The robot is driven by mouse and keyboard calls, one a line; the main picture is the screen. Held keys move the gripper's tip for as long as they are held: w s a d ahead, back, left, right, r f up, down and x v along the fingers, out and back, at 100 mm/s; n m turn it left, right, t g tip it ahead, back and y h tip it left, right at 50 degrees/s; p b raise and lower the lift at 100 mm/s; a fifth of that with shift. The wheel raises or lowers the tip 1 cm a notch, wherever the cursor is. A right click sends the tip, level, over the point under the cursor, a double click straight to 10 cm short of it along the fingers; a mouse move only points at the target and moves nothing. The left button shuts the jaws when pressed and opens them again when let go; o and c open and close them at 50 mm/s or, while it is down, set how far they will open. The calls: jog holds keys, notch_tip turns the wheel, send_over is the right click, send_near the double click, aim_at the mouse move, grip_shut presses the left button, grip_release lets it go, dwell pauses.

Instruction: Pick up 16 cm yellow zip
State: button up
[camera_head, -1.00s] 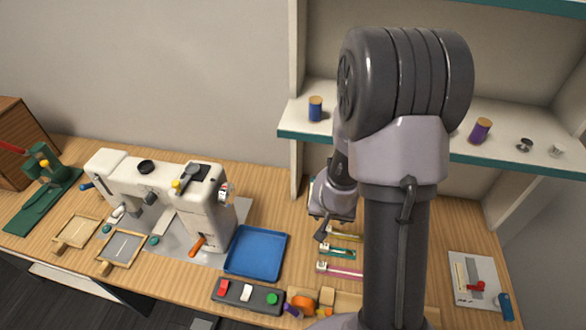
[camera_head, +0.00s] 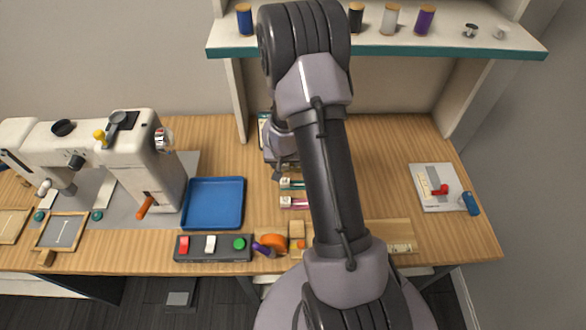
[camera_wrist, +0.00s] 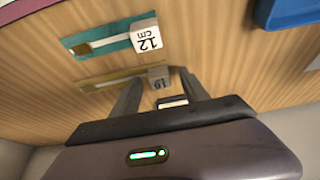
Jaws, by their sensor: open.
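The 16 cm yellow zip (camera_wrist: 110,81) lies on the wooden table in the wrist view. It is a narrow olive-yellow strip with a block marked 16 (camera_wrist: 159,77) at its right end. My gripper (camera_wrist: 158,84) is open and empty, with its two fingers on either side of the block end. I cannot tell how high the fingertips are above the table. A teal zip (camera_wrist: 95,46) with a 12 cm block lies beside it, further from my gripper. In the head view my arm mostly hides the yellow zip and the gripper's fingertips.
In the head view a pink zip (camera_head: 293,203) lies in front of the teal one. A blue tray (camera_head: 213,203) and a sewing machine (camera_head: 150,160) stand to the left. A shelf (camera_head: 380,48) with spools overhangs the back. The table right of my arm is mostly clear.

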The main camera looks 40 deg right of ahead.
jog(key=shift+c, duration=0.4)
grip_shut()
jog(key=shift+r, duration=0.2)
